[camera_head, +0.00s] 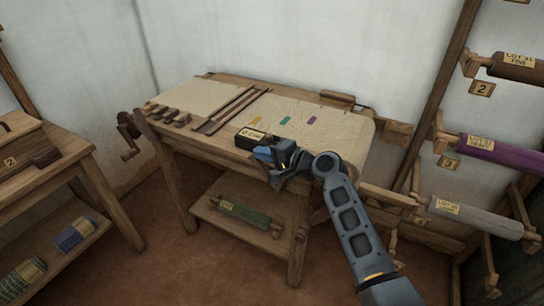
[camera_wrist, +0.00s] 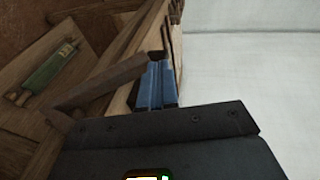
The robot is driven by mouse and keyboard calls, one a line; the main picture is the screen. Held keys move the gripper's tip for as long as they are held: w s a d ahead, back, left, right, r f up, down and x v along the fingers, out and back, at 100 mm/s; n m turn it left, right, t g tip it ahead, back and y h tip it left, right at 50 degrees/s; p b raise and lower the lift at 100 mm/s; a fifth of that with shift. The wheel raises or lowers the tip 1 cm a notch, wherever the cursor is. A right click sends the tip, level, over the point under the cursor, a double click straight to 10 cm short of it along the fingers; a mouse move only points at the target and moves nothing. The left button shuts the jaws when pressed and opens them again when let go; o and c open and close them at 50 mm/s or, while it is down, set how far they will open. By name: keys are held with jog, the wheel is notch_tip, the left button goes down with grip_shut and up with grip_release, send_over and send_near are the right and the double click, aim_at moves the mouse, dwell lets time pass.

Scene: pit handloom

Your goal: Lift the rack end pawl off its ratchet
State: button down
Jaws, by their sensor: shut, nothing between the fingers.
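My gripper (camera_head: 266,153) is above the front right part of the wooden table (camera_head: 225,158). Its blue fingers are together and empty, and they show in the wrist view (camera_wrist: 157,84). A short wooden bar (camera_wrist: 103,84) slants just left of the fingers in the wrist view; whether they touch cannot be told. A small wooden piece (camera_head: 276,181) shows at the table's front edge below my gripper. I cannot tell whether either piece is the pawl. The ratchet cannot be made out.
A green roll (camera_head: 243,214) lies on the lower shelf. A crank (camera_head: 130,143) sticks out at the table's left end. A rack with labelled rolls (camera_head: 488,148) stands at the right.

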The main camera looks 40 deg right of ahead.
jog(key=shift+w+a+f, duration=0.25)
jog(key=shift+w, duration=0.4)
